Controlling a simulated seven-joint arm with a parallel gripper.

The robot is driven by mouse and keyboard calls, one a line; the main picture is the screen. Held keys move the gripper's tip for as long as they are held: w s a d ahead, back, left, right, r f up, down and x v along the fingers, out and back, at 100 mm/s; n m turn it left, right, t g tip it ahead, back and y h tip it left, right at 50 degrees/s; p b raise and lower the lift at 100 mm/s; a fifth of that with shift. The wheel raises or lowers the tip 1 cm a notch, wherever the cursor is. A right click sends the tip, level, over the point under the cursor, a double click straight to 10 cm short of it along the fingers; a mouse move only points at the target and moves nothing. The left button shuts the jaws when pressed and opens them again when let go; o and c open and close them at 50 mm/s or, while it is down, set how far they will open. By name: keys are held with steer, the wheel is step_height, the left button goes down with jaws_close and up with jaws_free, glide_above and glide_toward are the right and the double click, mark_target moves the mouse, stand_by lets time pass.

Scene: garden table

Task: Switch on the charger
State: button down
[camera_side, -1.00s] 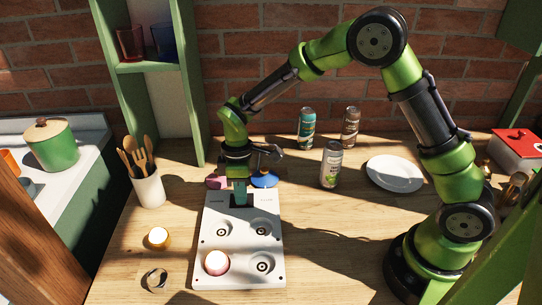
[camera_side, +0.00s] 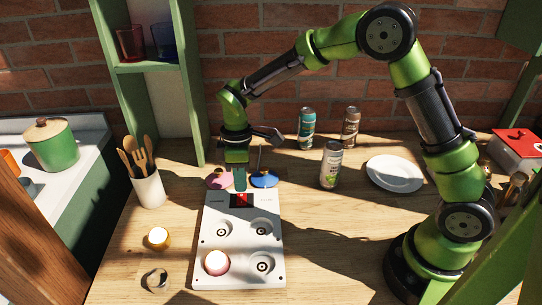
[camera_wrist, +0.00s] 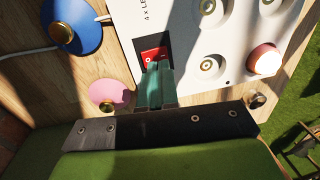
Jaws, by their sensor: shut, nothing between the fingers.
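The charger is a flat white board (camera_side: 241,256) with round sockets, lying on the wooden table. Near its far edge is a red rocker switch (camera_side: 241,200) in a dark recess; the red switch also shows in the wrist view (camera_wrist: 154,53). A glowing pinkish lamp (camera_side: 216,262) sits in the near-left socket. My gripper (camera_side: 240,185) is shut and empty, with its fingertips at the far edge of the board by the switch. In the wrist view the greenish fingertips (camera_wrist: 160,68) lie beside the switch and hide part of it; I cannot tell whether they touch it.
A pink disc (camera_side: 219,180) and a blue disc (camera_side: 264,179) lie behind the board. A can (camera_side: 331,165) and a white plate (camera_side: 395,173) stand to the right. A utensil cup (camera_side: 149,190) and an orange lamp (camera_side: 159,238) are at left.

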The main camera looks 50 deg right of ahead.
mark_target(242, 202)
step_height(242, 202, up, 11)
steer(key=s+a, duration=0.1)
stand_by(0.4)
